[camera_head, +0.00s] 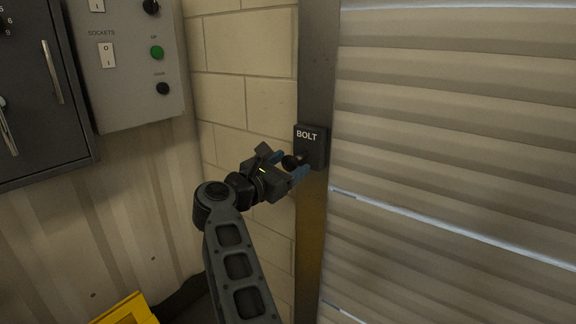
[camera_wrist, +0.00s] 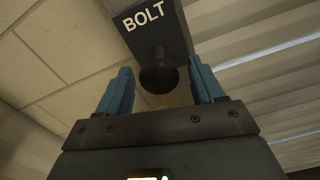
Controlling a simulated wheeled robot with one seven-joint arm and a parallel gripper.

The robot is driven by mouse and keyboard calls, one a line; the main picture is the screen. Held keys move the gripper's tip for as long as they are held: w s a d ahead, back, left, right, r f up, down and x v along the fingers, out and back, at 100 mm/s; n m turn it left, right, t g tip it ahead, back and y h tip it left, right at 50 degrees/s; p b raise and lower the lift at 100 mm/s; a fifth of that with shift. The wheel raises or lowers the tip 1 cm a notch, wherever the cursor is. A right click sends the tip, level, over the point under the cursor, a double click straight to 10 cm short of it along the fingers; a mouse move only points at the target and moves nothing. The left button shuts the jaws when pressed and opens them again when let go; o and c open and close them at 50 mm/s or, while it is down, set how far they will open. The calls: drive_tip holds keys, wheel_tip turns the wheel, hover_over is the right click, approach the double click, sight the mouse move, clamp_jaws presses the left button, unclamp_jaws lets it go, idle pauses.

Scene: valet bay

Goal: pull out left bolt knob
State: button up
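The bolt housing (camera_head: 318,148) is a dark block marked "BOLT" on the metal door post left of the slatted shutter. Its round black knob (camera_head: 290,162) sticks out toward my gripper (camera_head: 288,164). In the wrist view, the knob (camera_wrist: 158,76) lies between the two blue fingers of my gripper (camera_wrist: 163,88), with a gap on each side. The fingers are open and do not touch the knob. The housing (camera_wrist: 150,22) shows above it in the wrist view.
The slatted shutter (camera_head: 450,150) fills the right side. A brick wall (camera_head: 245,105) is behind my arm. A grey switch panel (camera_head: 130,75) with buttons and a dark cabinet (camera_head: 35,90) are at upper left. A yellow object (camera_head: 125,312) is at the bottom left.

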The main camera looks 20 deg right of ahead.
drive_tip(key=v, duration=0.7)
drive_tip(key=shift+s+a+b, duration=0.25)
drive_tip(key=shift+a+b, duration=0.05)
drive_tip(key=shift+b, duration=0.15)
drive_tip(key=s+d+f+n+t+y+p, duration=0.15)
drive_tip(key=s+d+f+n+t, duration=0.4)
drive_tip(key=s+n, duration=0.55)
drive_tip(key=s+d+f+n+t+y, duration=0.2)
drive_tip(key=s+d+n+t, duration=0.4)
drive_tip(key=s+d+n, duration=0.5)
drive_tip(key=s+a+n+g+y, duration=0.2)
drive_tip(key=s+n+y, duration=0.1)
drive_tip(key=s+n, duration=0.6)
drive_tip(key=s+a+f+n+g+y+p, duration=0.1)
drive_tip(key=s+a+n+g+y, duration=0.2)
drive_tip(key=s+n, duration=0.6)
drive_tip(key=s+a+f+n+g+y+p, duration=0.1)
drive_tip(key=s+a+n+g+y, duration=0.1)
drive_tip(key=s+n+y, duration=0.3)
drive_tip(key=s+n, duration=0.4)
drive_tip(key=s, duration=0.6)
drive_tip(key=shift+a+f, duration=0.2)
drive_tip(key=shift+f, duration=0.05)
